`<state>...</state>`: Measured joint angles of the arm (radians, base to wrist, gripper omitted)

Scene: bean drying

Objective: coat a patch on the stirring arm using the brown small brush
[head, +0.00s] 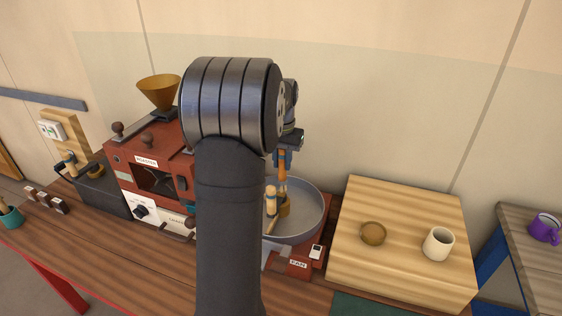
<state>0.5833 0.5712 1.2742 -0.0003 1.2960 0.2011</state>
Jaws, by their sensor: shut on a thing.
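My gripper (283,157) is over the round grey pan of the red roaster, just right of my dark arm. It is shut on the brown small brush (283,180), which hangs down roughly upright into the pan area. A light wooden upright piece with a blue band (270,194) stands just left of the brush; it may be part of the stirring arm. A tan piece (284,207) shows low at the brush's lower end; I cannot tell if it is bristles or part of the stirring arm, or whether they touch. My arm hides the pan's left side.
The grey pan (316,207) sits beside the red roaster (125,160) with its brass funnel (158,92). A wooden block (400,200) at right carries a small brown dish (373,234) and a cream cup (438,244). A purple mug (545,229) stands far right.

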